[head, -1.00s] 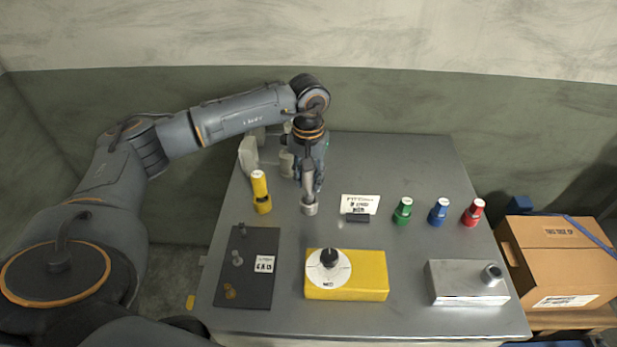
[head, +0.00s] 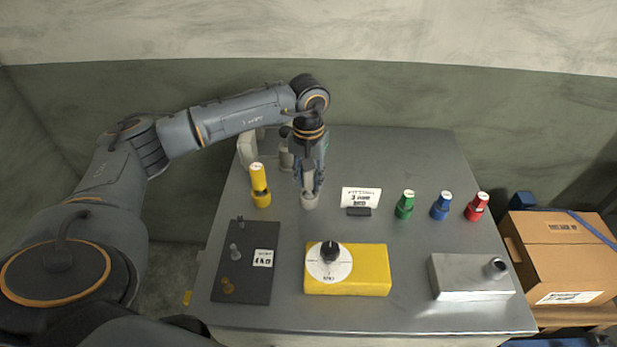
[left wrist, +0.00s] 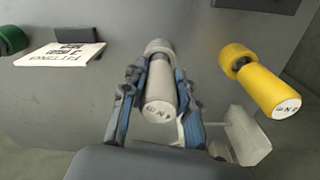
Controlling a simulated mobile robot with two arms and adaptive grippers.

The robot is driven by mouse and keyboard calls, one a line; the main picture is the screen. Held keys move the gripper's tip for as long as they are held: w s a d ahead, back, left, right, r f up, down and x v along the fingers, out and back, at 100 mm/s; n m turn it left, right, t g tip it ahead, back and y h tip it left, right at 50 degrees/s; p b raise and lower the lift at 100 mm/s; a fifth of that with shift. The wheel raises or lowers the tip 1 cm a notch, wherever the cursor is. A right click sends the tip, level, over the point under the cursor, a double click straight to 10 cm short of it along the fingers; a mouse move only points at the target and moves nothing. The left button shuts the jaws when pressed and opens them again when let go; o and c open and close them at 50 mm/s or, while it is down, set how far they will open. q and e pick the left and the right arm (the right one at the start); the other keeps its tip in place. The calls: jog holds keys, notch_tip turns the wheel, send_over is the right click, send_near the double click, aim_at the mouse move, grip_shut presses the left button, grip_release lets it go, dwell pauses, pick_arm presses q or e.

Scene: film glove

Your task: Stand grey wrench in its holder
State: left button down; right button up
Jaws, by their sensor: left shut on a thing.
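The grey wrench (left wrist: 160,98) is a pale cylinder with a lettered round end, held between the two blue fingers of my left gripper (left wrist: 152,108). In the head view my left gripper (head: 309,184) comes down from above over the back middle of the table. The grey holder (head: 309,202) is a short wide collar on the table, directly below the wrench. In the left wrist view the holder (left wrist: 160,47) lines up with the wrench's far end, with a dark neck between. The wrench looks upright in it, though the fingers partly hide the joint. My right gripper is out of view.
A yellow wrench (head: 259,180) stands just left. A label card (head: 360,197) is close on the right, then green (head: 404,205), blue (head: 440,206) and red (head: 477,206) ones. A yellow dial box (head: 365,275), black board (head: 230,265) and metal block (head: 460,282) lie in front.

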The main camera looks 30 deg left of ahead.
pick_arm(q)
jog(key=shift+f, duration=0.3)
jog(key=c, duration=0.9)
grip_release()
jog(key=shift+c, duration=0.2)
notch_tip(320, 180, up, 12)
jog(key=shift+r, duration=0.1)
